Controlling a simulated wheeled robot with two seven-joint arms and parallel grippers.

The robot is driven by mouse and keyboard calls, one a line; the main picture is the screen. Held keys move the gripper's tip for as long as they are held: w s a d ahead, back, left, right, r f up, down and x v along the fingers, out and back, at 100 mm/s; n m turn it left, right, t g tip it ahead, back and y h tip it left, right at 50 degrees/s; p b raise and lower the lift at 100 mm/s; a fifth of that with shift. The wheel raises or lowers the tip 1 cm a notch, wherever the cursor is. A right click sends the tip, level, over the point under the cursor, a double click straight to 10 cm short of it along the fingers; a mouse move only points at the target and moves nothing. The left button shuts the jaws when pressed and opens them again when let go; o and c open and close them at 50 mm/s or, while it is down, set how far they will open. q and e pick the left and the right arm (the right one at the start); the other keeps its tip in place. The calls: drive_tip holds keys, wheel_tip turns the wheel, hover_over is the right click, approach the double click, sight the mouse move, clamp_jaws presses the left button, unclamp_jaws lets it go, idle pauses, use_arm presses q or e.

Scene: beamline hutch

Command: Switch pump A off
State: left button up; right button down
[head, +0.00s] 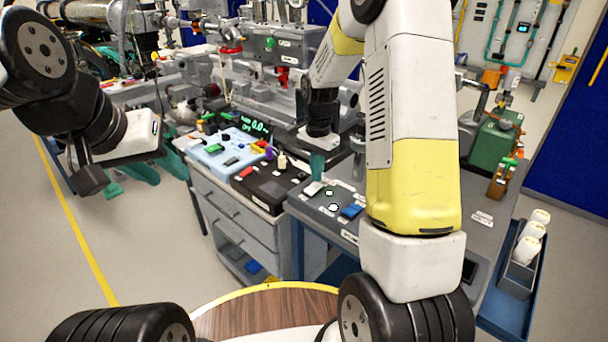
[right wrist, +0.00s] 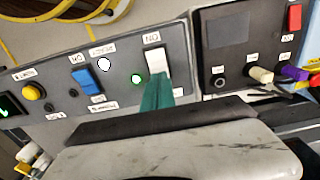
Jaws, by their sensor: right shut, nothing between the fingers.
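A dark grey control panel on the bench top carries a white rocker switch (head: 312,188) and a blue rocker switch (head: 352,211). In the right wrist view the white switch (right wrist: 157,61) has an upside-down "ON" label above it, and the blue switch (right wrist: 88,80) is to its left. I cannot read which switch is pump A. My right gripper (head: 317,171) is shut and empty; its teal fingertips (right wrist: 156,92) are at the white switch's lower edge, contact unclear. My left gripper (head: 88,178) hangs far left, its jaws unclear.
A black box (head: 268,188) with coloured knobs and a pale blue box (head: 222,155) with a green display stand left of the panel. A yellow button (right wrist: 33,92) is further along the panel. White cylinders (head: 527,248) stand in a holder at right. Floor at left is clear.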

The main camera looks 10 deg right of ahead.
sight(316, 185)
drive_tip(key=shift+f, duration=0.95)
idle(0.6)
drive_tip(key=shift+r, duration=3.55)
drive_tip(key=s+r+n+t+y, duration=0.1)
drive_tip(key=s+r+n+t, duration=0.3)
drive_tip(key=s+r, duration=0.75)
drive_tip(key=s+a+r+n+t, duration=0.1)
drive_tip(key=s+r+n, duration=0.1)
drive_tip(key=s, duration=0.4)
drive_tip(key=s+a+r+n+t+y, duration=0.1)
drive_tip(key=s+r+n, duration=0.1)
drive_tip(key=s+n, duration=0.3)
drive_tip(key=shift+s, duration=0.9)
